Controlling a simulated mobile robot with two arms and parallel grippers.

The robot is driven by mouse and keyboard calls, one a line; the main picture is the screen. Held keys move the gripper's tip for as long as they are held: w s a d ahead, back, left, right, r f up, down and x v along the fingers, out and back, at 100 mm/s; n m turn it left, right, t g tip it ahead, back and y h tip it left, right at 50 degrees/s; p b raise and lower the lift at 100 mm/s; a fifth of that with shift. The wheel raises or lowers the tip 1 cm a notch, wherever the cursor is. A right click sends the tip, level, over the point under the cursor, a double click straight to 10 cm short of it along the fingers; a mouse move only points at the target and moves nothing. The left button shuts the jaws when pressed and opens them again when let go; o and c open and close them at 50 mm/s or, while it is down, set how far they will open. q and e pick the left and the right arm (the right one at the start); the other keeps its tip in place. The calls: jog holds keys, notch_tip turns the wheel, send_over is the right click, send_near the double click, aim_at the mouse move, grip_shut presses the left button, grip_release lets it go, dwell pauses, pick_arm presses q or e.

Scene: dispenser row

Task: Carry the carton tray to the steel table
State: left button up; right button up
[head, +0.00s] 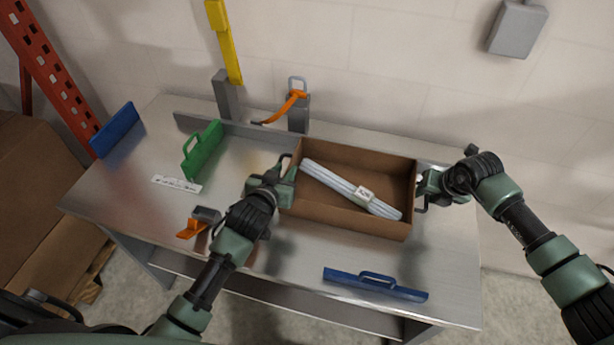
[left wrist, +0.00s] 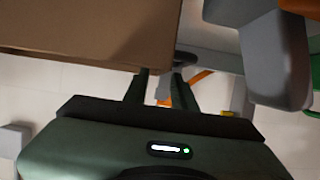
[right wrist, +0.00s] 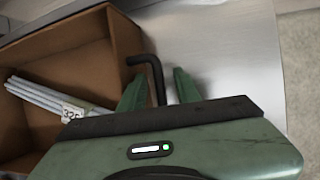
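The brown carton tray (head: 345,215) is on the steel table (head: 290,245), right of centre, with bundled pale tubes (head: 340,185) and a white label inside. My left gripper (head: 287,170) is at the tray's left end; in the left wrist view its fingers (left wrist: 160,88) are apart, beside the carton wall (left wrist: 90,35). A dark handle shows near their tips. My right gripper (head: 424,190) is at the tray's right end. In the right wrist view its open fingers (right wrist: 158,92) stand either side of a black handle (right wrist: 150,65), with a gap visible.
An orange-and-grey tool (head: 200,220) is near the front edge. A blue handled piece (head: 375,284) lies in front. Grey posts and a low rail (head: 240,130) stand behind.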

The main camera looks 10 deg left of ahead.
pick_arm(q)
jog(key=v, duration=0.6)
jog(key=shift+s+r, duration=0.15)
jog(key=shift+s, duration=0.1)
pick_arm(e)
jog(key=shift+r, duration=0.15)
pick_arm(q)
jog(key=shift+s+r, duration=0.1)
jog(key=shift+s, duration=0.05)
pick_arm(e)
jog(key=v, duration=1.1)
jog(key=shift+s+r, duration=0.2)
jog(key=shift+r, duration=0.1)
pick_arm(q)
jog(key=shift+s, duration=0.1)
pick_arm(e)
jog(key=shift+s+d+f, duration=0.1)
